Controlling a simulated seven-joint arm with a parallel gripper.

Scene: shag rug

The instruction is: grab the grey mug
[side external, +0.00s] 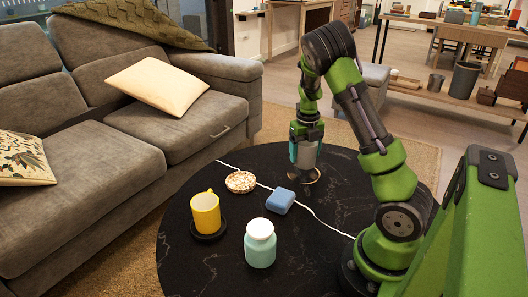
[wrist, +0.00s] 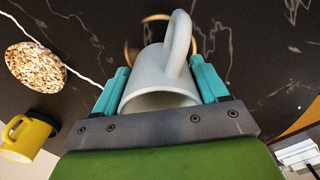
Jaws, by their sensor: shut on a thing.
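The grey mug (wrist: 160,80) is between the two teal fingers of my gripper (wrist: 162,92) in the wrist view. The fingers press on its sides, and its handle points up in that picture. In the side view my gripper (side external: 306,150) points down over the far part of the black round table, with the mug (side external: 308,154) partly hidden by the fingers. A thin wooden ring (side external: 316,178) shows by the mug's lower end; I cannot tell whether the mug touches it.
The black table (side external: 320,250) also holds a blue block (side external: 280,200), a speckled round dish (side external: 240,182), a yellow mug (side external: 205,212) on a dark coaster, and a mint jar with a white lid (side external: 260,244). A white cord crosses the table. A grey sofa (side external: 130,130) stands left.

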